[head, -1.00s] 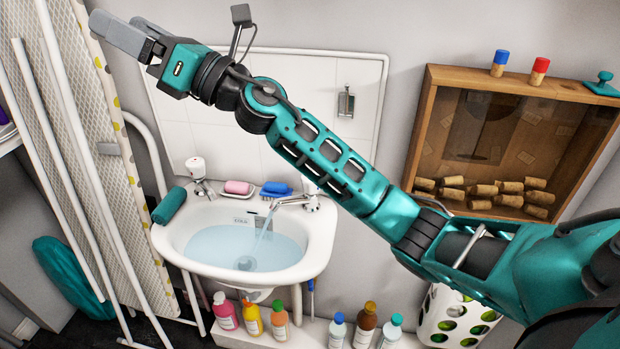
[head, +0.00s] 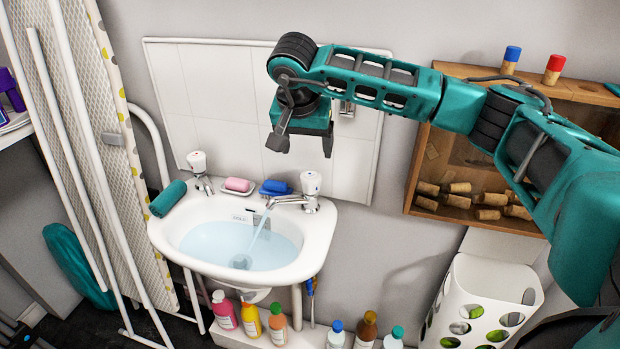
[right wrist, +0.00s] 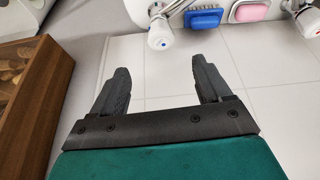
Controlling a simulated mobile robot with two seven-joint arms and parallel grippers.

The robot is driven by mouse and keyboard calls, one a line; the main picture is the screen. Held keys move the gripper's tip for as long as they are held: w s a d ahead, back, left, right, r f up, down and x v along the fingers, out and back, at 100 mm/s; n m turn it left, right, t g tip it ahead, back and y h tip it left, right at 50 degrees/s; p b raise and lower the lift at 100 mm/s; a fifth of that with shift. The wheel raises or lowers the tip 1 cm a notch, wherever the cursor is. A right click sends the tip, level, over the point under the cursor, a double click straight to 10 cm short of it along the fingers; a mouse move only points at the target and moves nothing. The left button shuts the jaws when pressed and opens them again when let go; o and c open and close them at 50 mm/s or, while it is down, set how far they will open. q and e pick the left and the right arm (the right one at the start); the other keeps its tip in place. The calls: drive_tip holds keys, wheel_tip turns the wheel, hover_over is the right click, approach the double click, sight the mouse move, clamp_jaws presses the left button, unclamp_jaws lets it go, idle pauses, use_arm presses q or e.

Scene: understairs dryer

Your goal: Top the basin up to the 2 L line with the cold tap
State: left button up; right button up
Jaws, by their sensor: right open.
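The white basin (head: 312,246) holds pale blue water (head: 225,240). A stream (head: 258,228) runs into it from the spout of the right-hand tap (head: 311,184), a white-knobbed tap on the basin's back rim. A second white-knobbed tap (head: 198,165) stands at the back left. A small gauge plate on the inner back wall is too small to read. My right gripper (head: 303,145) is open and empty, pointing down above the right-hand tap and apart from it. In the right wrist view, that tap's knob (right wrist: 160,36) shows beyond my open fingers (right wrist: 162,68). My left gripper is not in view.
Pink soap (head: 237,184) and a blue brush (head: 275,187) lie between the taps. A green roll (head: 168,198) sits on the left rim. Several bottles (head: 250,320) stand below. A wooden cork box (head: 412,170) hangs at right; an ironing board (head: 130,150) leans at left.

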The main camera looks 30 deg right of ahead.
sight(308, 176)
drive_tip(key=x, duration=1.2)
drive_tip(key=shift+a+f, duration=0.2)
drive_tip(key=shift+f, duration=0.05)
drive_tip(key=c, duration=1)
drive_tip(key=shift+m, duration=0.3)
drive_tip(key=m, duration=0.1)
drive_tip(key=m+g, duration=0.1)
drive_tip(key=m, duration=0.1)
drive_tip(key=shift+w+a+r+m+h, duration=0.1)
drive_tip(key=shift+w+m+h, duration=0.05)
drive_tip(key=shift+m+h, duration=0.2)
drive_tip(key=m+g, duration=0.1)
drive_tip(key=m, duration=0.1)
drive_tip(key=m+g, duration=0.1)
drive_tip(key=m, duration=0.2)
drive_tip(key=shift+w+m+g+h, duration=0.15)
drive_tip(key=shift+m+g+h, duration=0.1)
drive_tip(key=shift+g, duration=0.05)
drive_tip(key=o, duration=1)
